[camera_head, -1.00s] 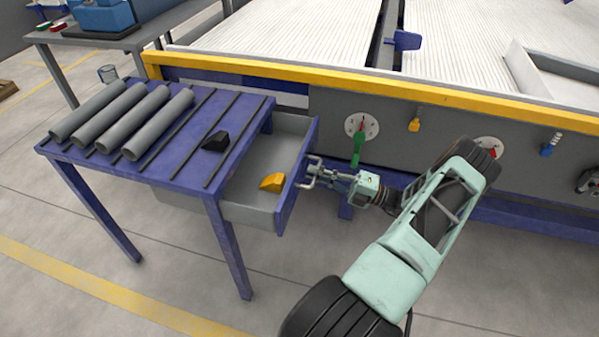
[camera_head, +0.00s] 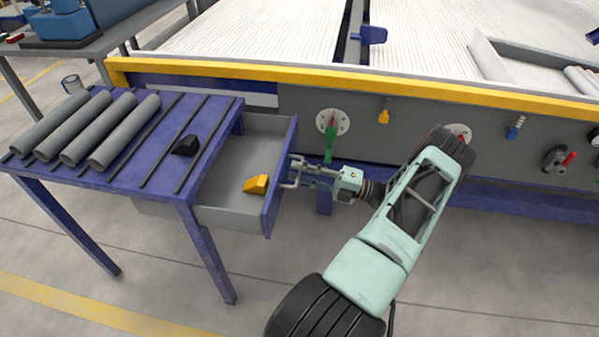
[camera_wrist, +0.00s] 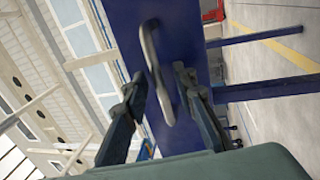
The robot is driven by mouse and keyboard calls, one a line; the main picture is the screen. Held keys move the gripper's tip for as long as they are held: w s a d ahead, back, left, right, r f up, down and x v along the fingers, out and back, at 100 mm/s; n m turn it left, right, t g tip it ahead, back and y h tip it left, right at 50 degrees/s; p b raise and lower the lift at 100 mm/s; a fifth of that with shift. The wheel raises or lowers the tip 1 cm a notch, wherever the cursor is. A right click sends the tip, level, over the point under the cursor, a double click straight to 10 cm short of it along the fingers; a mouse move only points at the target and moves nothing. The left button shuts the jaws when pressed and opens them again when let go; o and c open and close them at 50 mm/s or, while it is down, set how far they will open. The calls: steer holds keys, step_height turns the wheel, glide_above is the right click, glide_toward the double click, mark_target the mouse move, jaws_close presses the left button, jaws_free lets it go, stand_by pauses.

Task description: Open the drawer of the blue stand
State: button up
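The blue stand (camera_head: 95,178) is at the left in the head view. Its grey drawer (camera_head: 225,212) is pulled out to the right, showing its inside. A yellow block (camera_head: 256,184) lies in it. My gripper (camera_head: 291,172) is at the outer face of the blue drawer front (camera_head: 281,180). In the wrist view the curved metal handle (camera_wrist: 152,50) on the blue front (camera_wrist: 185,30) passes between my two fingers (camera_wrist: 160,82). The fingers are spread apart, with a gap to the handle visible. Whether one touches it is hard to tell.
Several grey pipes (camera_head: 122,133) and a black block (camera_head: 186,145) lie on the stand's top. Behind is a large table with a yellow edge (camera_head: 330,76), a green-handled valve (camera_head: 331,140) and other fittings on its side. Open floor (camera_head: 150,265) lies in front.

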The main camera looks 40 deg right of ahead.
steer(key=v, duration=1.2)
steer(key=shift+w, duration=0.1)
stand_by(0.4)
